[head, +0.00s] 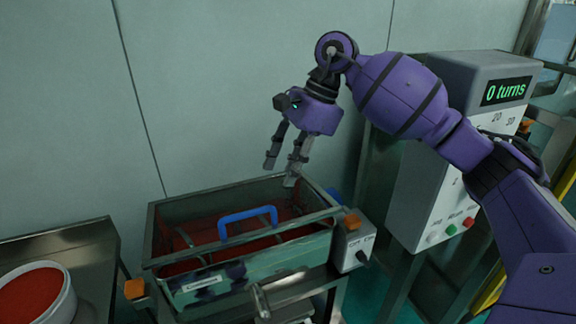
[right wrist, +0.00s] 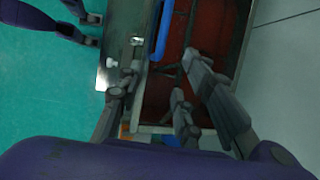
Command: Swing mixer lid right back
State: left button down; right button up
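The mixer is a long metal trough (head: 245,262) with a green front and a red-brown inside. A blue handle (head: 248,214) stands across its middle; it also shows in the right wrist view (right wrist: 162,32). I cannot make out clearly which part is the right lid. My right gripper (head: 283,172) hangs above the trough's back right corner, fingers down, spread and empty. In the right wrist view its fingers (right wrist: 158,88) are apart, above the trough's end. Purple parts with grey fingers (right wrist: 88,25), which look like my left gripper, show at that view's top left edge; their opening is unclear.
A grey control box (head: 460,150) reading "0 turns" stands at the right. A small switch box (head: 352,242) sits at the trough's right end. A white tub of red material (head: 62,300) stands on a metal table (head: 85,255) at the left. A wall (head: 190,90) closes the back.

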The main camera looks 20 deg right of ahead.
aim_at(269, 208)
jog(key=x, duration=1.1)
jog(key=shift+a+f, duration=0.2)
jog(key=shift+f, duration=0.05)
jog(key=shift+c, duration=0.3)
grip_shut()
jog(key=shift+r, duration=0.15)
jog(key=shift+w+r, duration=0.4)
jog(key=shift+r, duration=0.35)
jog(key=shift+w+r, duration=0.4)
jog(key=shift+r, duration=0.4)
jog(key=shift+w+r, duration=0.35)
jog(key=shift+r, duration=0.4)
pick_arm(q)
jog(key=shift+s+a+f, duration=0.1)
jog(key=shift+s+f, duration=0.4)
jog(key=shift+f, duration=0.05)
pick_arm(e)
jog(key=shift+w+r, duration=0.8)
jog(key=shift+r, duration=0.15)
jog(key=shift+w+r, duration=0.75)
jog(key=shift+r, duration=0.25)
pick_arm(q)
jog(key=shift+b, duration=0.3)
